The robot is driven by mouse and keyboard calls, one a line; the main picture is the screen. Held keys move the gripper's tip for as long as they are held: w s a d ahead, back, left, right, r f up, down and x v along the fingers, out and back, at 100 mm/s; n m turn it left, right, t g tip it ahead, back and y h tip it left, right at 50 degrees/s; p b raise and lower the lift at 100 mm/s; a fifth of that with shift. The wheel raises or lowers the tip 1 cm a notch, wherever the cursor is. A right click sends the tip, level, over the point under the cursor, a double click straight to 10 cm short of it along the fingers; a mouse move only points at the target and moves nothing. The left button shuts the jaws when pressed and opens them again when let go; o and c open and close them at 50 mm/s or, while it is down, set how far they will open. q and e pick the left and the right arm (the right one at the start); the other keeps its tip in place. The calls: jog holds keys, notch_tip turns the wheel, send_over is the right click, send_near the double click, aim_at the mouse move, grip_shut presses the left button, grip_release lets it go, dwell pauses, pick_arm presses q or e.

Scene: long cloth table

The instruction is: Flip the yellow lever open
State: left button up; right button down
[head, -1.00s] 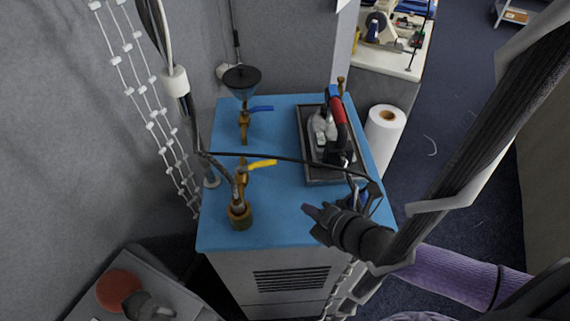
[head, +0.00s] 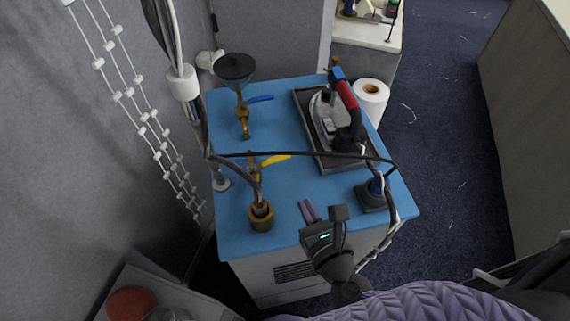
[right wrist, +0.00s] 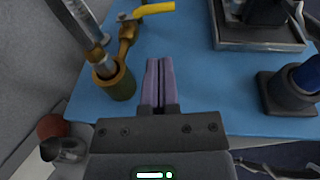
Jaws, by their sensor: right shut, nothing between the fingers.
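The yellow lever (head: 275,160) sits on a brass valve (head: 254,168) on the blue-topped cabinet. It points to the right in the head view and also shows at the top of the right wrist view (right wrist: 153,9). My right gripper (head: 309,211) is over the front edge of the blue top, below and to the right of the lever and apart from it. Its purple fingers (right wrist: 158,82) are shut together with nothing between them. My left gripper is not in view.
A blue lever (head: 260,98) and black funnel (head: 235,67) stand behind. An iron (head: 330,115) rests in a tray (head: 312,148) at the right. A dark-based blue object (head: 373,193) stands near the right corner. A black cable crosses above the top. Grey hoses rise at the left.

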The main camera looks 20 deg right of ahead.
aim_at(270, 161)
jog(key=x, duration=1.2)
jog(key=shift+f, duration=0.1)
jog(key=shift+w+d+b, duration=0.1)
jog(key=shift+b, duration=0.2)
